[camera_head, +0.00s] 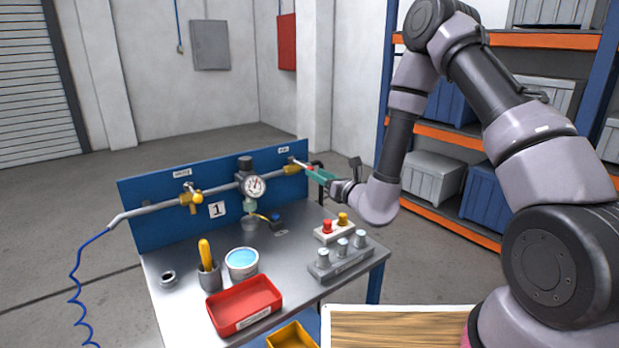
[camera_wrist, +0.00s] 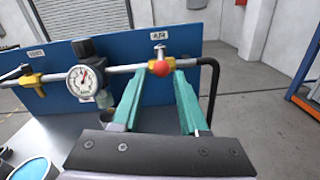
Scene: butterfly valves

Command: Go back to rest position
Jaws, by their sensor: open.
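My gripper (camera_wrist: 158,100) has two green fingers. In the wrist view the fingers stand apart, with the red-knobbed air valve (camera_wrist: 160,66) showing beyond and between their tips. Whether the fingers touch the valve cannot be told. In the head view my gripper (camera_head: 307,170) is at the right end of the blue panel (camera_head: 150,220), by the brass fitting of this valve. A second brass valve (camera_head: 191,198) is on the left part of the pipe. A round pressure gauge (camera_head: 256,186) sits between the two valves.
On the steel bench (camera_head: 190,316) stand a red tray (camera_head: 243,304), a blue-topped tin (camera_head: 242,262), a cup with a yellow-handled tool (camera_head: 208,270), a button box (camera_head: 334,231) and a grey block with cylinders (camera_head: 341,258). A shelf with bins (camera_head: 432,178) stands behind my arm.

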